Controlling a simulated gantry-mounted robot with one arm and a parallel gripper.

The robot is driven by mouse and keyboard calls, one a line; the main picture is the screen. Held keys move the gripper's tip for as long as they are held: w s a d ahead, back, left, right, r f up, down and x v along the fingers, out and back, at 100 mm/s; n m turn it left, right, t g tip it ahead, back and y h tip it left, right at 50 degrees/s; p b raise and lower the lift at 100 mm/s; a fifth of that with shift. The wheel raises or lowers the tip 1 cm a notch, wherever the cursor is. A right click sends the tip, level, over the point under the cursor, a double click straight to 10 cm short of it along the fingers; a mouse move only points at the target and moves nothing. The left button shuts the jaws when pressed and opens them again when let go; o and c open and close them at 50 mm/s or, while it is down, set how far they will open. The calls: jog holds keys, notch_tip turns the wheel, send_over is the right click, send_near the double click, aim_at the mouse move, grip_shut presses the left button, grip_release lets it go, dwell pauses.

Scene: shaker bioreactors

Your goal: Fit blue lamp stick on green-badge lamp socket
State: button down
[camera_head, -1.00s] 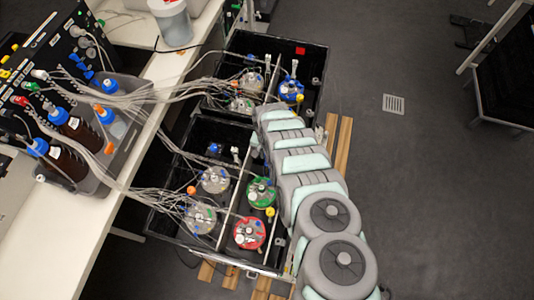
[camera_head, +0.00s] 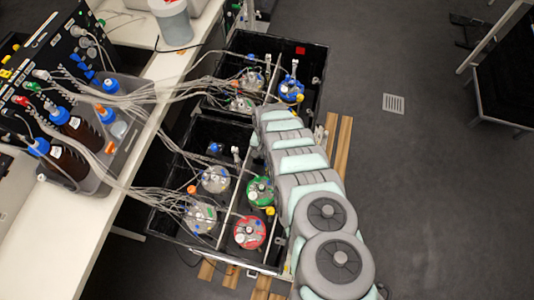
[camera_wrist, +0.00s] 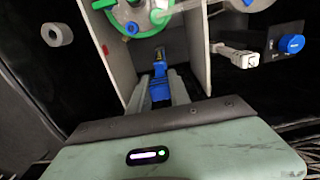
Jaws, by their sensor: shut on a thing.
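My gripper (camera_wrist: 159,92) is shut on the blue lamp stick (camera_wrist: 159,85) in the wrist view. The stick is blue between the fingers, and a narrow dark end with a yellowish mark points away from me. It is beside a pale divider wall, below the green-ringed vessel lid (camera_wrist: 133,14). That green lid (camera_head: 260,191) also shows in the head view, left of my arm. My arm hides the gripper and stick there. I cannot make out a green-badge lamp socket, nor whether the stick's end touches anything.
In the wrist view, a white connector (camera_wrist: 238,58) and a blue knob (camera_wrist: 291,44) are to the right, a grey ring (camera_wrist: 58,35) to the left. A red lid (camera_head: 250,231) and a blue lid (camera_head: 291,89) stand in the black trays. Tubes (camera_head: 140,97) cross on the left.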

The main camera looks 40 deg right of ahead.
jog(key=shift+f+b, duration=1.55)
jog(key=shift+f, duration=0.6)
dwell(2.4)
jog(key=c, duration=1.1)
grip_release()
jog(key=shift+r, duration=0.15)
jog(key=shift+r+p, duration=0.65)
jog(key=shift+r, duration=0.7)
jog(key=shift+r+b, duration=0.35)
jog(key=shift+r, duration=3.6)
